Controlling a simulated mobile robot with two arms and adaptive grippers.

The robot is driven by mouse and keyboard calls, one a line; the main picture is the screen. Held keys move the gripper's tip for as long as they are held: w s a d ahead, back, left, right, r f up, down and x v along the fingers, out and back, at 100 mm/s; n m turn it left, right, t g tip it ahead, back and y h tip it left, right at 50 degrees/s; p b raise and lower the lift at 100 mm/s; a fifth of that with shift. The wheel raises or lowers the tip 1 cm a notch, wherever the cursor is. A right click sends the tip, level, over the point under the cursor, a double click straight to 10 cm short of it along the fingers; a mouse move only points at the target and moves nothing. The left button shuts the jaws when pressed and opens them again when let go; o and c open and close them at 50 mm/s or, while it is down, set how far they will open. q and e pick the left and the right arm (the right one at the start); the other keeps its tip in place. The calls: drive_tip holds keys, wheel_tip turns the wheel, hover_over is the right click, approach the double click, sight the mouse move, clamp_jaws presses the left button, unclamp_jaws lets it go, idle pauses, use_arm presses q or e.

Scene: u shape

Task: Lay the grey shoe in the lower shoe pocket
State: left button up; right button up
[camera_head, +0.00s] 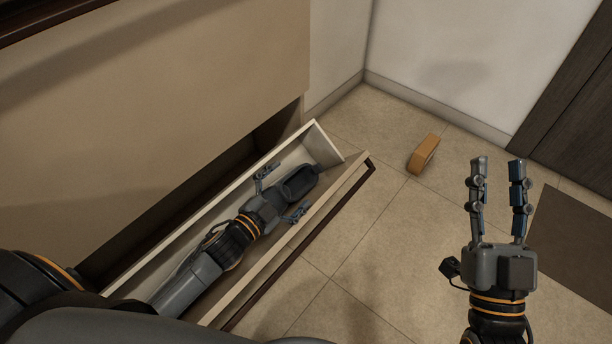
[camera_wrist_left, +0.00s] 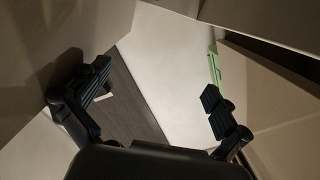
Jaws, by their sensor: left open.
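The lower shoe pocket (camera_head: 252,268) is open, sticking out from the base of the beige cabinet. A dark grey shape that looks like the grey shoe (camera_head: 302,180) lies inside its far end. My left gripper (camera_head: 281,193) reaches down into the pocket, its fingers spread wide on either side of the shoe's near part. I cannot tell whether they touch it. Its two fingers also show apart in the left wrist view (camera_wrist_left: 155,98), where no shoe can be made out clearly. My right gripper (camera_head: 498,167) is open and empty above the floor at the right.
The cabinet front (camera_head: 150,110) rises close behind the pocket. A small orange-brown box (camera_head: 423,154) lies on the tiled floor. A dark mat (camera_head: 580,245) and a dark door (camera_head: 570,100) are at the right. A thin green strip (camera_wrist_left: 214,67) shows in the left wrist view.

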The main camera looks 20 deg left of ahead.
wheel_tip(320, 180, down, 14)
drive_tip(key=w+d+g+h+p, duration=0.1)
drive_tip(key=d+g+h+p, duration=0.15)
drive_tip(key=g, duration=0.65)
use_arm(q)
drive_tip(key=s+d+r+p, duration=0.1)
drive_tip(key=d+r+p, duration=0.3)
drive_tip(key=r, duration=0.2)
drive_tip(key=shift+s+d, duration=0.3)
use_arm(e)
drive_tip(key=s+d+f+m+g+h, duration=0.1)
drive_tip(key=s+d+f+g+h, duration=0.2)
drive_tip(key=s+f+g, duration=0.6)
drive_tip(key=shift+s+d+f, duration=0.5)
drive_tip(key=shift+s+f, duration=0.2)
drive_tip(key=shift+s, duration=0.85)
use_arm(q)
drive_tip(key=shift+r, duration=0.1)
